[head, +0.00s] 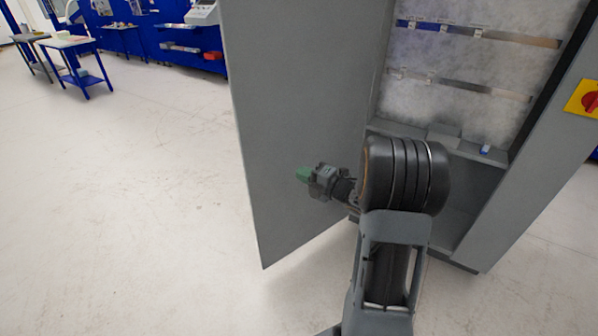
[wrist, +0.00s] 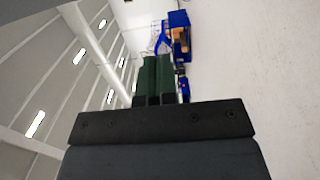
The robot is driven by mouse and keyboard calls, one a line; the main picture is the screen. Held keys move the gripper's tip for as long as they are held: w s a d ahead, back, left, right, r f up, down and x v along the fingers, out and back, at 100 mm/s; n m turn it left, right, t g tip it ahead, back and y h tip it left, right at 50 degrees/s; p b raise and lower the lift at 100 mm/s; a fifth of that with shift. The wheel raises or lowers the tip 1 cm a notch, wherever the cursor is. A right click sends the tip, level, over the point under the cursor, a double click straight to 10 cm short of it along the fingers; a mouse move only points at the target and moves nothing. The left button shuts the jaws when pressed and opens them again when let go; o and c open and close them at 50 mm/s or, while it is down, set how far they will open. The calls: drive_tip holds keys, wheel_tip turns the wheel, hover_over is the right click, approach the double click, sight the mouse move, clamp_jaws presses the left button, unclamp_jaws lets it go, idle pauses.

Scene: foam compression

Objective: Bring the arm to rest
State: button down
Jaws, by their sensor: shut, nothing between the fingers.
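My gripper (head: 303,174) shows in the head view, raised in front of the grey cabinet door and pointing left. Its green fingertips are together with nothing between them. In the wrist view the two green fingers (wrist: 158,78) lie side by side, with only the distant hall beyond them. My arm is bent and stands in front of the open cabinet. The arm hides part of the cabinet's lower inside.
The grey cabinet door (head: 290,110) stands open close behind my gripper. Inside the cabinet are rails (head: 475,35) on a pale back panel, and a small blue-and-white item (head: 485,149) on a ledge. A red switch (head: 590,100) sits at the right.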

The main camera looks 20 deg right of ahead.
drive_tip(key=d+f+m+g+h, duration=0.2)
drive_tip(key=d+f+m+h, duration=0.4)
drive_tip(key=m+h, duration=0.15)
drive_tip(key=s+d+f+m+g+h+p, duration=0.1)
drive_tip(key=s+d+m+g+h, duration=0.4)
drive_tip(key=m, duration=0.5)
drive_tip(key=s+a+r+m+g+y+p, duration=0.2)
drive_tip(key=s+a+r, duration=0.4)
drive_tip(key=a, duration=0.5)
drive_tip(key=s+a+r+m+g+y+p, duration=0.1)
drive_tip(key=s+a+r+m+g+p, duration=0.1)
drive_tip(key=s+a+r, duration=0.5)
drive_tip(key=s+a+m+g, duration=0.1)
drive_tip(key=s+a+m, duration=0.1)
drive_tip(key=s+a, duration=0.1)
drive_tip(key=shift+s+a+y, duration=0.15)
drive_tip(key=shift+a+y, duration=0.2)
drive_tip(key=shift+a, duration=0.2)
